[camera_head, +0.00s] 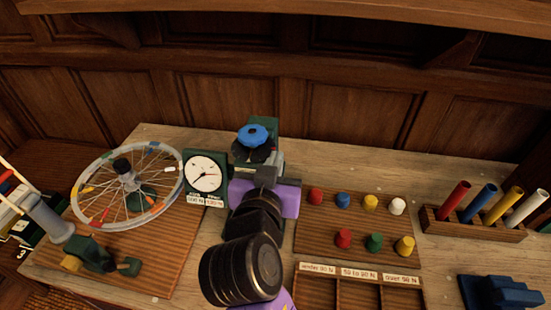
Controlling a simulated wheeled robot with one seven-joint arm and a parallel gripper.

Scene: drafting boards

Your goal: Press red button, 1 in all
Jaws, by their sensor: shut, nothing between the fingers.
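No part is clearly marked as a button. Two short red knobs are in view on a wooden board (382,222): an upper-left red knob (315,196) in the back row and a lower red knob (343,238) in the front row. I cannot tell from this view whether either is a press button. My gripper (266,176), purple and grey, is left of the board, in front of a green stand with a blue handwheel (253,135). It is apart from both red knobs and holds nothing. Its fingertips are mostly hidden by its own body.
Blue, yellow, white and green knobs share the board. A labelled compartment tray (318,272) lies in front. A rack of coloured tubes (475,228) and blue blocks (500,291) are right. A dial gauge (205,175) and spoked wheel (128,187) are left. A panelled wall closes the back.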

